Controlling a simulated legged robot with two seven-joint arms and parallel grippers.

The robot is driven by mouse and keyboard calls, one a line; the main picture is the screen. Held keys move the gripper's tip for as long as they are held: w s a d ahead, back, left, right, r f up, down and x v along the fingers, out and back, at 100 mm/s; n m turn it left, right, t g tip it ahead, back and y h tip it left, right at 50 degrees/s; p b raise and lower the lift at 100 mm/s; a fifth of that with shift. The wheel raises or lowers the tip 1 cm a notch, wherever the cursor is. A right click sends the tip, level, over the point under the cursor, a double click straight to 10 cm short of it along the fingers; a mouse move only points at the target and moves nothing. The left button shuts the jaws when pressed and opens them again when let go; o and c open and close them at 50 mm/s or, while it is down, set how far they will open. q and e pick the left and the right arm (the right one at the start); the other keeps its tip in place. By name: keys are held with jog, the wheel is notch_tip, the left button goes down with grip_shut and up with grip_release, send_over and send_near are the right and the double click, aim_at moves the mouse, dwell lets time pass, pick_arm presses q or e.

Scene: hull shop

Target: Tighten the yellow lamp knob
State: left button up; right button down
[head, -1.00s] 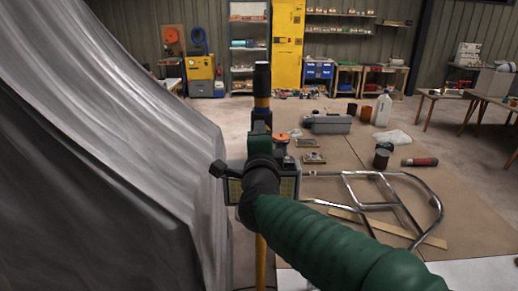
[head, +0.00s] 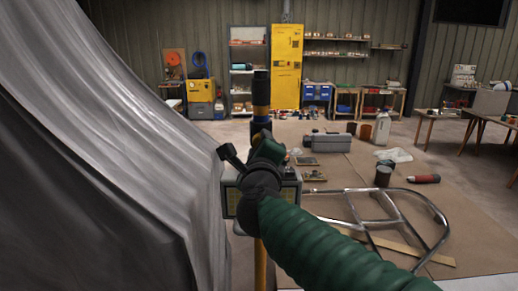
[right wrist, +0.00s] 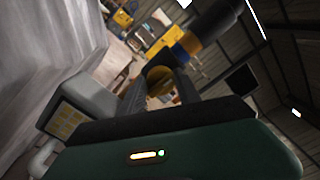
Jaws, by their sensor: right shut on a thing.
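The work lamp (head: 290,197) is a grey box with a pale yellow grid face, mounted on an upright yellow pole (head: 260,265) with a dark and blue upper section (head: 261,95). Its housing also shows at the left of the right wrist view (right wrist: 80,105). The round yellow knob (right wrist: 160,82) sits between the two dark fingers of my right gripper (right wrist: 158,90), which is shut on it. In the head view my green-sleeved right arm and wrist hide the knob. My left gripper is out of view.
A large grey draped sheet (head: 120,150) stands close on the left. A bent metal tube frame (head: 375,215) lies on brown floor covering at right, with a grey case (head: 327,143), a white jug (head: 382,125) and a dark can (head: 383,176) beyond.

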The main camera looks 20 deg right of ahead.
jog(key=shift+f, duration=0.35)
jog(key=c, duration=1)
grip_release()
jog(key=shift+o, duration=0.7)
jog(key=shift+r, duration=0.15)
jog(key=p+v, duration=1.3)
jog(key=v, duration=0.3)
jog(key=shift+s, duration=0.3)
jog(key=shift+w+a, duration=0.1)
